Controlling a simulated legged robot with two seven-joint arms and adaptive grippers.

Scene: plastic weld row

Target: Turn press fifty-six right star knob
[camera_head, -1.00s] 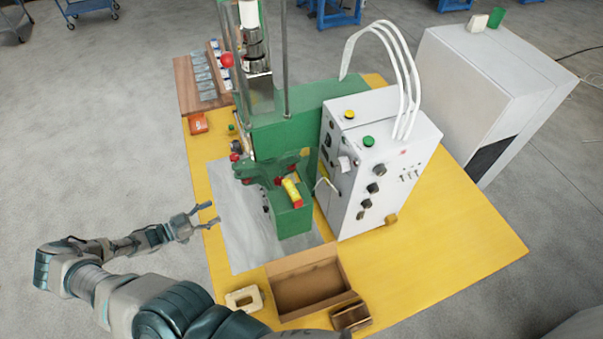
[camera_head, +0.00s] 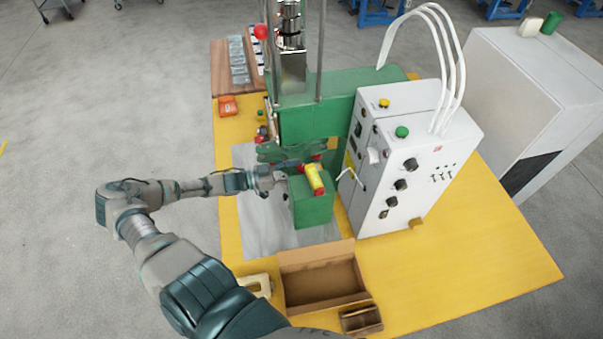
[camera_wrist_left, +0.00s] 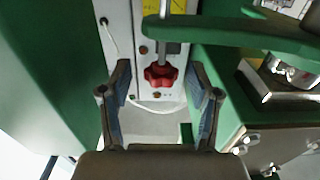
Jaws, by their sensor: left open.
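The press (camera_head: 318,118) is green and stands on the yellow table. A red star knob (camera_wrist_left: 160,75) on a metal shaft shows in the left wrist view, just beyond and between my fingertips. My left gripper (camera_head: 280,175) reaches in from the left at the press's front, beside the yellow-and-red part (camera_head: 315,179). In the left wrist view my left gripper (camera_wrist_left: 159,92) is open, with one finger on each side of the knob's line. I see no contact with the knob. In the head view the gripper's tips are partly lost against the green press. My right gripper is not in view.
A white control box (camera_head: 408,175) stands close to the right of the press. A cardboard box (camera_head: 322,301) and a small wooden box (camera_head: 361,321) sit at the table's front. The yellow table (camera_head: 480,250) is clear at right.

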